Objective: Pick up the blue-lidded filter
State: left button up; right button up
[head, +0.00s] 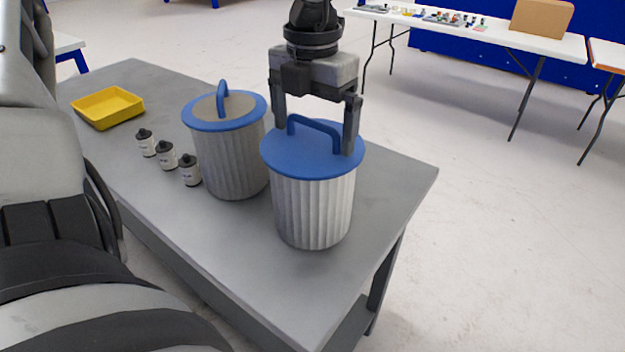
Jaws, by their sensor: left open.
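The blue-lidded filter (313,205) stands upright on the grey table (400,185). It has a pale ribbed body, a solid blue lid (300,160) and a blue arched handle on top. My left gripper (316,137) points down over it, open, with one finger on each side of the handle. The right finger's tip is at the lid; I cannot tell whether it touches. The left finger's tip is partly hidden behind the lid and handle. My right gripper does not show.
A second ribbed canister (232,165), with a grey-topped, blue-rimmed lid and blue handle, stands close on the left. Several small black-capped canisters (166,157) and a yellow tray (108,107) are farther left. The table's right end is clear.

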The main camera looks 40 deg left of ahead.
pick_arm(q)
jog(key=c, duration=0.9)
jog(key=shift+r, duration=0.1)
notch_tip(320, 180, up, 10)
jog(key=shift+f, duration=0.15)
jog(key=shift+s, duration=0.1)
